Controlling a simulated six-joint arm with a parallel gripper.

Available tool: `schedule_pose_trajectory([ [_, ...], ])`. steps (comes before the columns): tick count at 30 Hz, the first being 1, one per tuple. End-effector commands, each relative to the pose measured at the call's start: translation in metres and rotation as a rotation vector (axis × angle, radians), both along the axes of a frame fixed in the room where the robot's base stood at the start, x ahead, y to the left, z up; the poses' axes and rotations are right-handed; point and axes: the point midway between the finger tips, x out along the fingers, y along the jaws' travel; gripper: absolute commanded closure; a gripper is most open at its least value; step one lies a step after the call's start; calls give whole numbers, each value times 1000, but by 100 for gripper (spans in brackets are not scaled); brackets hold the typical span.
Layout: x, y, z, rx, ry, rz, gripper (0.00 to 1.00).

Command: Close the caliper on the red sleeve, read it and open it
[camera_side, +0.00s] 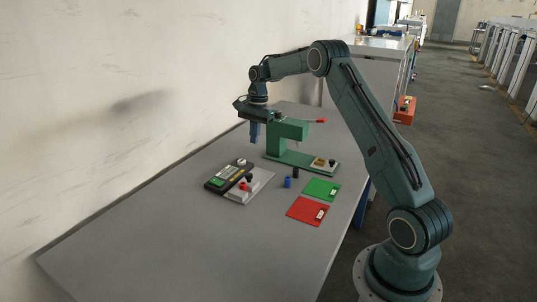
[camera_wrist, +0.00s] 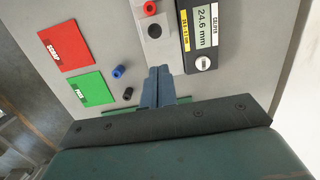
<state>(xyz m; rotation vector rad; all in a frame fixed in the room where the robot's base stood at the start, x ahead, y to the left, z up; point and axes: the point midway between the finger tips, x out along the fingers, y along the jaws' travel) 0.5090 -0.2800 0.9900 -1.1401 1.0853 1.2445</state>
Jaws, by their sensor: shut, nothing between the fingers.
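The caliper (camera_side: 228,176) is a dark unit with a pale knob, lying on the table left of centre. In the wrist view its green display (camera_wrist: 207,27) reads 24.6 mm, beside a yellow label. The red sleeve (camera_side: 244,186) stands on a grey plate beside the caliper; it also shows in the wrist view (camera_wrist: 150,8), at the top edge near a dark round piece (camera_wrist: 155,31). My gripper (camera_side: 254,138) is shut and empty, pointing down above the table beyond the caliper. Its fingers show in the wrist view (camera_wrist: 159,72), clear of the knob (camera_wrist: 203,63).
A green frame (camera_side: 290,132) with a red-tipped lever stands close to the right of my gripper. A blue sleeve (camera_side: 288,183) and a black sleeve (camera_side: 295,173) stand near the green PASS mat (camera_side: 318,188) and red SCRAP mat (camera_side: 304,211). The table's near left is clear.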

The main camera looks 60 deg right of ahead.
Motion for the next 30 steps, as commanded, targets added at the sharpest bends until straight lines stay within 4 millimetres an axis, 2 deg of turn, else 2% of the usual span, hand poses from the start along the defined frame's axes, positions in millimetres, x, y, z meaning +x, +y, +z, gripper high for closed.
schedule_pose_trajectory([
  [1,-3,-10,-4,19,0,-42,100],
  [6,-13,-34,-12,78,8,-163,100],
  [12,-23,-50,-17,116,19,-248,100],
  [23,-25,-52,-19,125,23,-267,100],
  [30,-24,-49,-29,127,24,-266,100],
])
